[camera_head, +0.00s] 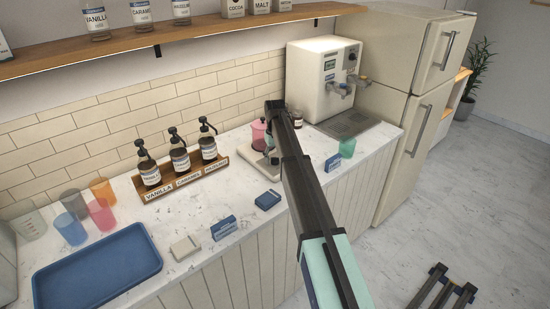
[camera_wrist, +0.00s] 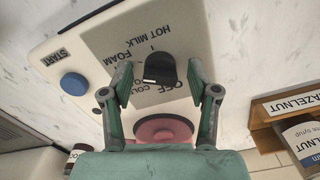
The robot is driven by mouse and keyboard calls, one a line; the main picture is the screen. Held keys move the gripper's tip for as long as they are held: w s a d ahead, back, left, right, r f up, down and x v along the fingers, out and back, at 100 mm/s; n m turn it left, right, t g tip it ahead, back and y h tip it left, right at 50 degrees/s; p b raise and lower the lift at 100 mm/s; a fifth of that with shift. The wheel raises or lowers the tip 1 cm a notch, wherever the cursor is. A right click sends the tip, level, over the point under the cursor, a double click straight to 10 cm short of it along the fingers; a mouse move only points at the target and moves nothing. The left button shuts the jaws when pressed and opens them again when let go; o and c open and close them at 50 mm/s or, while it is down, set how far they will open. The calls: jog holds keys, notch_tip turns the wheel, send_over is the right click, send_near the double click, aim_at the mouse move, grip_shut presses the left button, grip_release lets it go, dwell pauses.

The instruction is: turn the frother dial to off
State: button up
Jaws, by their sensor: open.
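The frother is a pale base (camera_head: 259,168) on the counter with a pink jug (camera_head: 258,137) behind; my arm partly covers it in the head view. In the wrist view, the black frother dial (camera_wrist: 160,68) stands on a grey label plate (camera_wrist: 100,42). Upside-down labels around it read HOT MILK, FOAM, a partly covered COLD, and OFF. I cannot tell surely which label the dial points at. My gripper (camera_wrist: 161,82) is open, with one finger on each side of the dial. I cannot tell whether either finger touches it.
A blue START button (camera_wrist: 74,84) sits on the frother beside the dial. A wooden syrup rack (camera_head: 185,182) with pump bottles stands left of the frother. A coffee machine (camera_head: 318,85) stands at the back right. A green cup (camera_head: 347,148) and small boxes are nearby.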

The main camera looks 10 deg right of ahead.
grip_shut()
jog(key=n+b, duration=0.1)
jog(key=n, duration=0.4)
jog(key=shift+n+b, duration=0.3)
jog(key=n+b, duration=0.1)
jog(key=n, duration=1.1)
jog(key=shift+n+b, duration=0.3)
jog(key=shift+b, duration=0.05)
jog(key=n, duration=0.5)
jog(key=shift+n, duration=0.3)
jog(key=shift+s, duration=0.1)
